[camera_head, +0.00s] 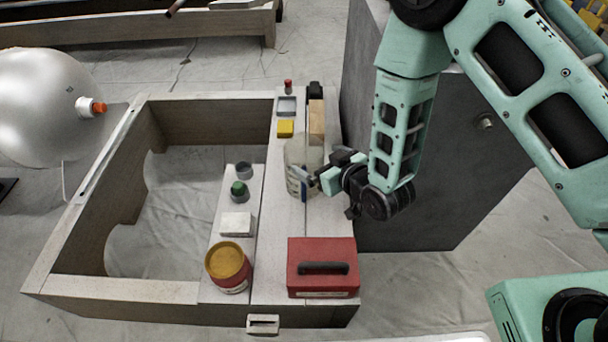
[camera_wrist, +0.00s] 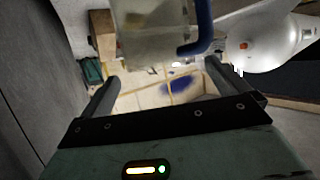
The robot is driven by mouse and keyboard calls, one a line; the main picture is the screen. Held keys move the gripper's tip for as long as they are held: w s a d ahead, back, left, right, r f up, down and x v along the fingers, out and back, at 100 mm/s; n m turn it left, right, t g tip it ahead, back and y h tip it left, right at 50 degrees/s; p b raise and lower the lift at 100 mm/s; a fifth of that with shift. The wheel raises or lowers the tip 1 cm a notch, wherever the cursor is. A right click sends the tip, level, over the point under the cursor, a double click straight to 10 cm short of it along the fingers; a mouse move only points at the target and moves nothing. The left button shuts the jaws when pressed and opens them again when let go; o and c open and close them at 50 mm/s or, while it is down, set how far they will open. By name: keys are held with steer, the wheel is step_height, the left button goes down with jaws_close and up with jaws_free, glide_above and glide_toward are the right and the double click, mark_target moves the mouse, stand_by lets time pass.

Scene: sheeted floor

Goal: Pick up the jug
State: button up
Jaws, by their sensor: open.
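The jug (camera_head: 296,156) is a pale, translucent container with a marked side. It stands upright on the wooden plank top in the head view. In the wrist view its cloudy body (camera_wrist: 155,38) and blue handle (camera_wrist: 201,28) fill the top middle. My gripper (camera_head: 312,174) is at the jug's right side, partly covering it. In the wrist view the two fingers of my gripper (camera_wrist: 163,88) are spread apart, with the jug's body ahead of them. I cannot tell whether a finger touches the jug.
A red toolbox (camera_head: 322,268) and a red-yellow tin (camera_head: 228,268) stand nearer the front. A dark grey cabinet (camera_head: 400,215) is close on the right. The frame's left opening shows sheeted floor.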

steer(key=b+x, duration=0.1)
steer(key=x, duration=0.3)
steer(key=shift+w+f, duration=0.1)
steer(key=shift+w, duration=0.05)
steer(key=c, duration=1)
